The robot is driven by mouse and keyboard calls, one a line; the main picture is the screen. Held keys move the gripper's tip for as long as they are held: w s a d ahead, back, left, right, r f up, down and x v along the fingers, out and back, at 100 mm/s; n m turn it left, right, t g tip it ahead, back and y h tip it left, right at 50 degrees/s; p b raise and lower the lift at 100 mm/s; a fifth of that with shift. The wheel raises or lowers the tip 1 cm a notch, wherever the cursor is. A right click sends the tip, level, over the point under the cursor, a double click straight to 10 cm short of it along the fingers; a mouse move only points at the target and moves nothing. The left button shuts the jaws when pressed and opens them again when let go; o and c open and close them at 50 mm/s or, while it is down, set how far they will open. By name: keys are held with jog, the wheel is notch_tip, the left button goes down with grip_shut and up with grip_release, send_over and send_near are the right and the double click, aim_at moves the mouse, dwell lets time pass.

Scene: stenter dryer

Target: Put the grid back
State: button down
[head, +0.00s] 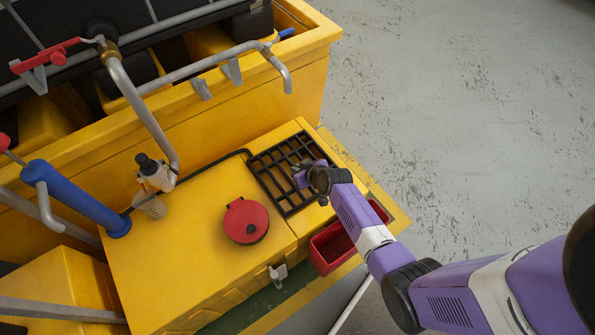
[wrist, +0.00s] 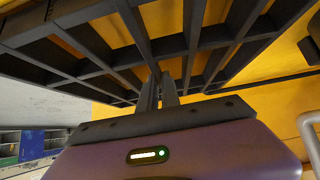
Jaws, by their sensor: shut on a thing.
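The grid (head: 268,178) is a black rectangular lattice over the right end of the yellow box top (head: 180,250). My gripper (head: 308,172) is at the grid's right side, and the arm partly covers that edge. In the wrist view the grid (wrist: 80,65) spans the upper part of the picture, with yellow showing through its openings. The fingers (wrist: 158,92) are closed together at one of its bars. I cannot tell whether the grid rests on the box top or hangs slightly above it.
A red round cap (head: 246,221) sits on the box top. A red bin (head: 330,249) is at the box's right side, below my arm. Bent grey pipes (head: 140,105) rise behind. Grey floor at right is clear.

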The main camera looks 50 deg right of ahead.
jog(key=shift+f, duration=0.2)
jog(key=shift+f+b, duration=0.45)
jog(key=shift+b, duration=0.05)
jog(key=shift+f, duration=0.15)
jog(key=c, duration=1.6)
grip_release()
jog(key=shift+o, duration=0.2)
